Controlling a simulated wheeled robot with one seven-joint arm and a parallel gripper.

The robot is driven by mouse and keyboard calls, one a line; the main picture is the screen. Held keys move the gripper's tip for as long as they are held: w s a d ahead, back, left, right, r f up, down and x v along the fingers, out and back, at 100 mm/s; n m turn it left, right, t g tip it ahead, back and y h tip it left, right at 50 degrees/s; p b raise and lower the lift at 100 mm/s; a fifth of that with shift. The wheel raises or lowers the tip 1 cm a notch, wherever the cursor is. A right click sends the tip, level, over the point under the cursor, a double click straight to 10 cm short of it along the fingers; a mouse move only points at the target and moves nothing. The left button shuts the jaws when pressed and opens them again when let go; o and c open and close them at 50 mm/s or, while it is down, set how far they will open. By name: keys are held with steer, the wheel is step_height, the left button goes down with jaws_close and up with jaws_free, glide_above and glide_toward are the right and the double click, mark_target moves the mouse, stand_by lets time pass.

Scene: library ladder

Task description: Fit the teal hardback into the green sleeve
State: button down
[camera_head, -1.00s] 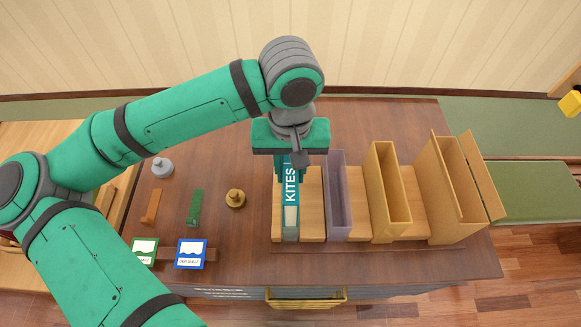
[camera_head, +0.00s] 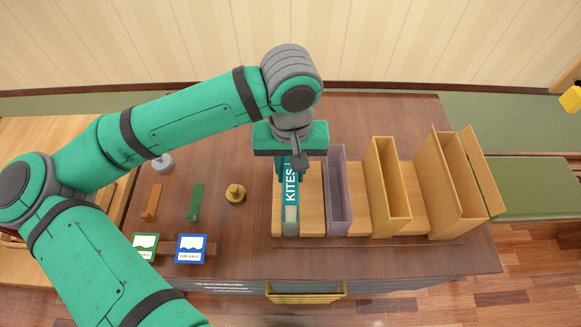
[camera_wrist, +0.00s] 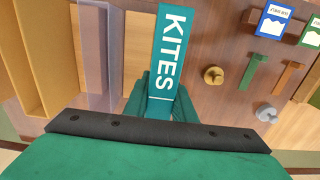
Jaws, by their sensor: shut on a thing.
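The teal hardback (camera_head: 291,188), marked KITES in white, is in my gripper (camera_head: 290,160) at the left end of the row of sleeves. Its spine also fills the upper middle of the wrist view (camera_wrist: 172,60). My gripper is shut on the book's end nearer the wall. A narrow grey-green edge (camera_head: 291,231) with a pale patch shows at the book's front end. It looks like part of the green sleeve, but most of it is hidden. I cannot tell how deep the book sits in it.
Right of the book stand a purple-grey sleeve (camera_head: 337,190), a yellow sleeve (camera_head: 388,190) and a taller tan sleeve (camera_head: 449,185). To the left are a brass knobbed weight (camera_head: 235,194), a green piece (camera_head: 195,202), an orange-brown piece (camera_head: 152,202) and a blue-framed card (camera_head: 191,249).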

steer(key=shift+f, duration=0.35)
steer(key=c, duration=1.4)
jaws_free()
step_height(320, 180, up, 11)
steer(key=shift+f, duration=0.15)
steer(key=shift+d, duration=0.1)
